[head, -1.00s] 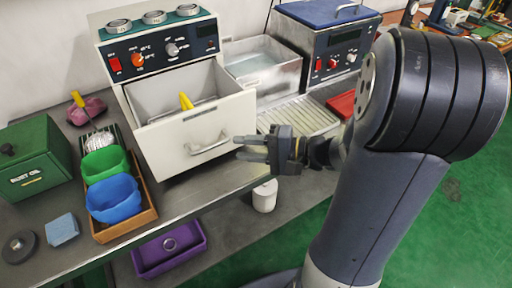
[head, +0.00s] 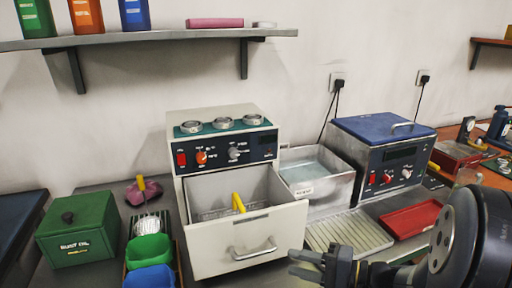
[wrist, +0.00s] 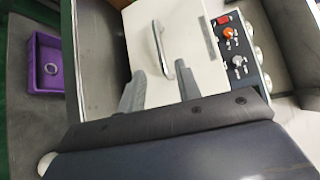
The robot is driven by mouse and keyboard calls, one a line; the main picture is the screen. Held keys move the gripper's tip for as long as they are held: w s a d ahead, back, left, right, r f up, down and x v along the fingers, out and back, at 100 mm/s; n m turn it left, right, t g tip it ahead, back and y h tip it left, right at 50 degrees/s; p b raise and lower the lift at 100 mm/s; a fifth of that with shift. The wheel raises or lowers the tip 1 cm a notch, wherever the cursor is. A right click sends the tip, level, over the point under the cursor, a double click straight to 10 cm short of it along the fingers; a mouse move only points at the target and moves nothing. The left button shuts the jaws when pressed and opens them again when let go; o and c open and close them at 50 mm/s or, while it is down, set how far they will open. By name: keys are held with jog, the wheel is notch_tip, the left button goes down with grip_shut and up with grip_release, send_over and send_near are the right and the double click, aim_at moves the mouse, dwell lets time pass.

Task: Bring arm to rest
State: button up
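My gripper (head: 308,265) is in front of the open drawer (head: 248,240) of the white heater unit (head: 215,119), at its lower right in the head view. The wrist view shows its two fingers apart with nothing between them, near the drawer's front and its handle (wrist: 161,50). I cannot tell the exact gap to the drawer; the handle is not held. A wire basket with a yellow handle (head: 238,203) sits inside the drawer. Several metal bearing rings (head: 222,124) rest on top of the heater. Another ring (wrist: 51,69) lies in the purple bin (wrist: 43,84) in the wrist view.
A metal bath (head: 318,190), a blue-lidded unit (head: 385,160), a ribbed drain tray (head: 347,233) and a red tray (head: 411,220) stand right of the heater. The green box (head: 80,230), green bowl (head: 148,249) and blue bowl (head: 150,279) are left. A shelf (head: 150,37) hangs above.

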aim_at(261, 254)
jog(key=shift+x, duration=5.2)
